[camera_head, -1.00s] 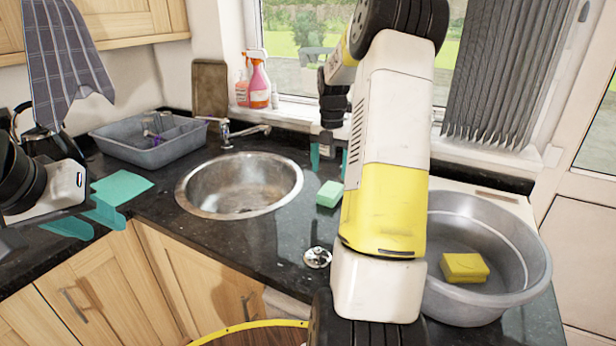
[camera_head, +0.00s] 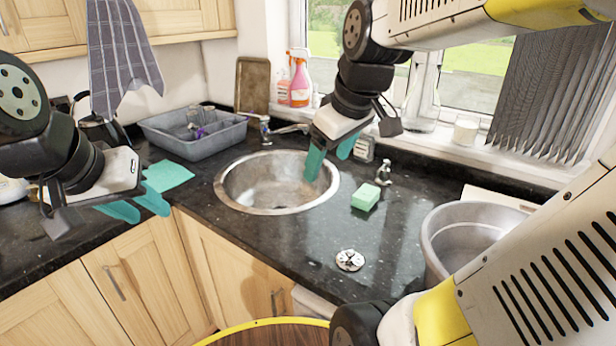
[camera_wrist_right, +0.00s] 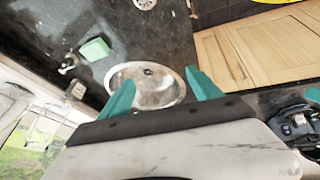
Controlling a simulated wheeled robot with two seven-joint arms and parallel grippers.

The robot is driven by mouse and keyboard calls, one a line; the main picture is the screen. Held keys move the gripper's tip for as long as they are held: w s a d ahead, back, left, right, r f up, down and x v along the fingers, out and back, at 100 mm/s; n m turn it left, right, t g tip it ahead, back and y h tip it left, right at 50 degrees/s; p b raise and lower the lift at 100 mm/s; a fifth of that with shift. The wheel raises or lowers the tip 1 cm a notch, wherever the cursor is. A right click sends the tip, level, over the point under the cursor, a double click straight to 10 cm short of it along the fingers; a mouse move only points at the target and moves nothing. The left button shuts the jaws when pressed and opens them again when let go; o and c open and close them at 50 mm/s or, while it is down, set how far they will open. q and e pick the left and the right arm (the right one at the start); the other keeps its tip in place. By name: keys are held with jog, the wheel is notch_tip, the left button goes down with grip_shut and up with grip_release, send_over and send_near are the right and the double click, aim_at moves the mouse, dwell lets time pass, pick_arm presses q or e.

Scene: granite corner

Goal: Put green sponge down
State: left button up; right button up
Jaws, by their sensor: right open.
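The green sponge (camera_head: 366,196) lies on the dark granite counter, right of the round metal sink (camera_head: 232,196). It also shows at upper left in the right wrist view (camera_wrist_right: 95,49). My right gripper (camera_head: 330,162) is open and empty above the right part of the sink, left of the sponge and apart from it. Its two teal fingers are spread in the right wrist view (camera_wrist_right: 160,90), with the sink between them. My left gripper (camera_head: 143,208) is at the left, its teal fingers apart and empty, in front of the counter edge.
A large metal basin (camera_head: 440,235) stands at the right, partly hidden by my arm. A metal drain piece (camera_head: 350,260) lies in front.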

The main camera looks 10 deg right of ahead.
jog(key=s+a+f+m+t+y, duration=0.1)
jog(key=s+a+m, duration=0.2)
jog(key=s+m, duration=0.2)
jog(key=shift+s+f+m, duration=0.25)
jog(key=shift+s+m, duration=0.15)
jog(key=shift+s, duration=0.2)
jog(key=shift+a, duration=0.1)
